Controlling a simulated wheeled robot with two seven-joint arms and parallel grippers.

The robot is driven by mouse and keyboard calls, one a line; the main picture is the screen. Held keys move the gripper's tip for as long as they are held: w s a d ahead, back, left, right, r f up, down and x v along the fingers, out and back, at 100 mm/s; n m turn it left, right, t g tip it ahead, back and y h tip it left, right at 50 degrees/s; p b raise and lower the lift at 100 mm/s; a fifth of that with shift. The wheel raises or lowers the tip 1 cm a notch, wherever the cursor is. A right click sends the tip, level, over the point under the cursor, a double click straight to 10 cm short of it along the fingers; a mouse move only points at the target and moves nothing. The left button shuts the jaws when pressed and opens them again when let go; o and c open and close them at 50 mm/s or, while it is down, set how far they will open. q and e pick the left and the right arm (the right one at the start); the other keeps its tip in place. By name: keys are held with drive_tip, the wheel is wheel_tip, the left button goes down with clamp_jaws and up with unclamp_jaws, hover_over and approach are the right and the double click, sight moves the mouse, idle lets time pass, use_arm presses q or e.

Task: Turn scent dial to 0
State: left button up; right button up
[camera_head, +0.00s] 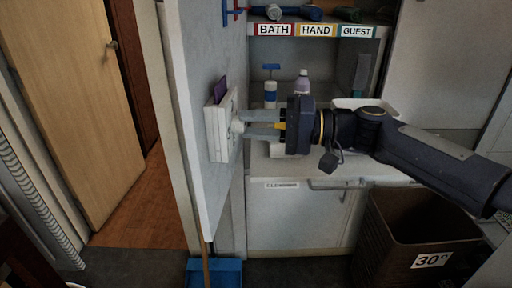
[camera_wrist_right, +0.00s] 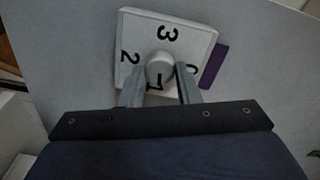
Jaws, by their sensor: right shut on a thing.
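The scent dial is a white square plate (camera_head: 217,132) on the grey wall panel, with a round pale knob (camera_head: 237,127) at its middle. In the right wrist view the plate (camera_wrist_right: 135,30) carries black 3, 2 and 1, and a partly covered mark at the right that looks like 0. My right gripper (camera_head: 246,124) reaches in from the right and is shut on the knob (camera_wrist_right: 160,66), one finger on each side. I cannot make out a pointer on the knob, so its setting is unclear. My left gripper is not in view.
A purple card (camera_head: 220,89) sticks out behind the plate. A shelf labelled BATH, HAND, GUEST (camera_head: 315,30) is behind. A blue-topped pump bottle (camera_head: 270,92) and a white bottle (camera_head: 301,83) stand by my gripper. A brown basket (camera_head: 420,215) is lower right.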

drive_tip(key=shift+f+n+b, duration=0.2)
drive_tip(key=shift+n+b, duration=7.8)
drive_tip(key=shift+b, duration=0.65)
drive_tip(key=o, duration=1)
drive_tip(key=shift+r, duration=0.1)
drive_tip(key=shift+t, duration=0.4)
drive_tip(key=d, duration=0.2)
drive_tip(key=s+d, duration=0.1)
drive_tip(key=d, duration=0.4)
drive_tip(key=shift+s+d, duration=0.2)
drive_tip(key=shift+d, duration=0.15)
